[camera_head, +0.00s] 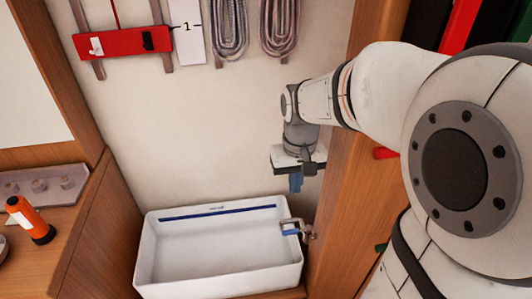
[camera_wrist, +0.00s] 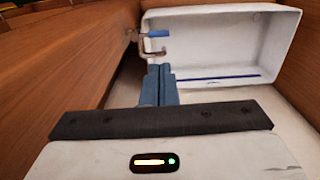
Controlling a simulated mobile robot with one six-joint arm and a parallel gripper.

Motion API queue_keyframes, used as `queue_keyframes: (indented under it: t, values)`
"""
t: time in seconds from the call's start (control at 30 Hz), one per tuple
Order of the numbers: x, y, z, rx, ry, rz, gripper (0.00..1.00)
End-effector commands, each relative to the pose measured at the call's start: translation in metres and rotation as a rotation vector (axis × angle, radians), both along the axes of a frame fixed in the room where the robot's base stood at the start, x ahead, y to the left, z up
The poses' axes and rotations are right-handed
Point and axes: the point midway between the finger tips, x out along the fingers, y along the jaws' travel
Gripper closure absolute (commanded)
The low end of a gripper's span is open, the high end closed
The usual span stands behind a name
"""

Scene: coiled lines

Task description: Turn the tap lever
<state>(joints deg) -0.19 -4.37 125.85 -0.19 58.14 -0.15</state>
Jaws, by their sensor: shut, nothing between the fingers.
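The tap (camera_head: 298,226) is a small metal fitting with a blue lever (camera_head: 291,232), at the right rim of a white basin (camera_head: 222,282). In the wrist view the tap (camera_wrist: 146,50) shows just beyond my fingertips, with its blue lever (camera_wrist: 159,34) above it in the picture. My gripper (camera_head: 296,190) hangs in the air above the tap, fingers pointing down. In the wrist view its blue fingers (camera_wrist: 160,69) are together with nothing between them. They appear apart from the lever, though their tips overlap the lower part of the tap in that view.
A wooden post (camera_head: 340,205) stands close to the right of the tap and gripper. Coiled lines (camera_head: 229,30) and a red panel (camera_head: 122,42) hang on the back wall. Wall space left of my gripper is clear.

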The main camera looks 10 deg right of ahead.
Motion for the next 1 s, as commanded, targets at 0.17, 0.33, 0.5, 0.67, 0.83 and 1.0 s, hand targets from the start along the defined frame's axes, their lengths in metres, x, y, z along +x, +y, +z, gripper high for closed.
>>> queue_keyframes:
  t: [0.17,0.33,0.5,0.67,0.83,1.0]
  values:
    - [0.055,-0.002,-0.051,0.0,0.125,-0.002,1.0]
    - [0.089,-0.003,-0.09,0.001,0.21,-0.004,1.0]
    - [0.104,-0.004,-0.111,0.001,0.252,-0.004,1.0]
    - [0.106,-0.004,-0.123,0.002,0.262,-0.005,1.0]
    - [0.098,-0.004,-0.15,0.002,0.264,-0.005,1.0]
    - [0.088,-0.005,-0.186,0.002,0.264,-0.006,1.0]
